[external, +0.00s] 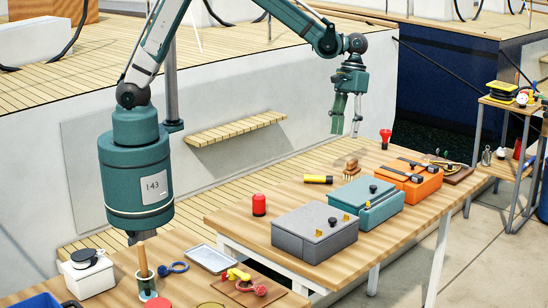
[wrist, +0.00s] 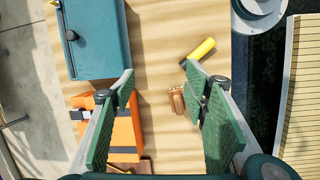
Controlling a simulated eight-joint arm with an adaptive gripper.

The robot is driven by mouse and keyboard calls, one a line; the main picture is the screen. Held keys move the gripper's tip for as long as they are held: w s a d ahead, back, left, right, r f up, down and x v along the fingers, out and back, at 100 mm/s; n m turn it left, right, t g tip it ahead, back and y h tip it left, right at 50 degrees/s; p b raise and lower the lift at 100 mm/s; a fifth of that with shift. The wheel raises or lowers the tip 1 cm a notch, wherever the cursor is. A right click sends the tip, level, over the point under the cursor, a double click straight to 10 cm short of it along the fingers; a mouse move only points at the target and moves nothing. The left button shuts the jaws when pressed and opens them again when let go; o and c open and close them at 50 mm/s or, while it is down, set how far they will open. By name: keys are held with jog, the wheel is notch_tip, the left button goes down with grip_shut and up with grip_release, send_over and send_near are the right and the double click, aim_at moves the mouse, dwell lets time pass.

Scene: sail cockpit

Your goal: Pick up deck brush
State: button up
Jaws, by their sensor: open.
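The deck brush (external: 351,169) is a small wooden block with pale bristles. It stands on the wooden table (external: 240,222), behind the teal box. In the wrist view the deck brush (wrist: 178,100) shows as a brown shape between my fingers, closer to the right one. My gripper (external: 346,131) is open and empty, pointing down above the table near the brush, clearly apart from it. Its two green finger pads also show in the wrist view (wrist: 160,78).
A yellow-and-black cylinder (external: 318,179) lies left of the brush. The teal box (external: 366,204), orange box (external: 410,180) and grey box (external: 314,232) stand in front. A red-topped item (external: 385,138) is behind right. A red canister (external: 259,204) stands at left.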

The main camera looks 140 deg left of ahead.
aim_at(352, 167)
jog(key=s+a+f+n, duration=0.1)
jog(key=a+f, duration=0.2)
jog(key=a+f+n+h, duration=0.1)
jog(key=a+f, duration=0.3)
jog(key=s+a+f+n, duration=0.1)
jog(key=a+f, duration=0.2)
jog(key=a, duration=0.1)
jog(key=shift+s+a+f+h+b, duration=0.1)
jog(key=shift+s+f+h+b, duration=0.2)
jog(key=shift+f+b, duration=0.1)
jog(key=shift+x, duration=1.25)
jog(key=shift+b+x, duration=0.4)
jog(key=shift+x, duration=2.2)
jog(key=shift+c, duration=0.2)
jog(key=c, duration=1)
